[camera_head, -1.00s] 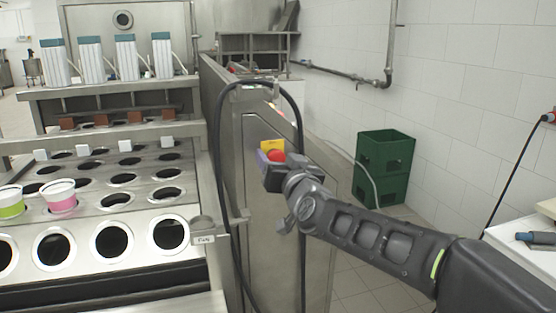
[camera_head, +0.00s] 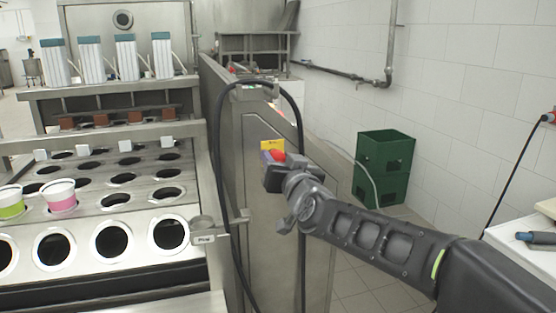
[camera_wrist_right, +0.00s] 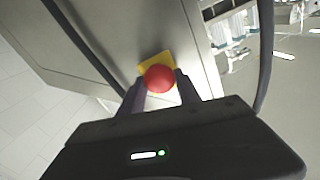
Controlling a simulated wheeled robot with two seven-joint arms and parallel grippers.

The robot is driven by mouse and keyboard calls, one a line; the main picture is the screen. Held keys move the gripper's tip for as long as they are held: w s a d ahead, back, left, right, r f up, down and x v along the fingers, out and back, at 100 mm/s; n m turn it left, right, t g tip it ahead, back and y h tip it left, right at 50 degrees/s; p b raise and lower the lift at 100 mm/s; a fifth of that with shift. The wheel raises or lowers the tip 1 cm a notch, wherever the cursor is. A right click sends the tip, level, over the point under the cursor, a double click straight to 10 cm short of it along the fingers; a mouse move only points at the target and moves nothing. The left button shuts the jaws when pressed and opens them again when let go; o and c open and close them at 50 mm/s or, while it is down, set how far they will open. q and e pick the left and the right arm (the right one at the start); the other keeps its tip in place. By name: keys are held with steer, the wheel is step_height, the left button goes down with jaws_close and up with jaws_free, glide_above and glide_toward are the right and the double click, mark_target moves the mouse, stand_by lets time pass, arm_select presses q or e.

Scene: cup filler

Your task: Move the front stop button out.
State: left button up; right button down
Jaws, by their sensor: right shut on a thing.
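The front stop button is a red round knob (camera_head: 278,156) on a yellow plate (camera_head: 271,146), on the side panel of the steel machine. The knob (camera_wrist_right: 159,78) also shows in the right wrist view, with the yellow plate (camera_wrist_right: 143,69) behind it. My right gripper (camera_head: 270,158) is at the button, its two fingers on either side of the red knob and shut on it. The fingers and wrist hide part of the knob and plate in the head view. My left gripper is not in view.
A black cable (camera_head: 219,150) loops beside the button on the machine side. Cups (camera_head: 60,196) stand in the filler's hole plate (camera_head: 112,227) at left. Green crates (camera_head: 383,165) stand by the tiled wall. A table edge (camera_head: 520,240) is at right.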

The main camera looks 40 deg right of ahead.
stand_by(0.3)
steer(key=shift+s+f, duration=0.1)
steer(key=shift+s, duration=0.15)
steer(key=shift+s+a, duration=0.15)
steer(key=shift+s, duration=0.05)
steer(key=c, duration=0.8)
jaws_free()
steer(key=shift+c, duration=0.2)
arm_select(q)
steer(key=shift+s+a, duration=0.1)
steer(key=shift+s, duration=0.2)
arm_select(e)
steer(key=shift+s, duration=0.15)
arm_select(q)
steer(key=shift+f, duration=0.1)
arm_select(e)
steer(key=v, duration=0.7)
steer(key=shift+s+a, duration=0.15)
steer(key=shift+s, duration=0.15)
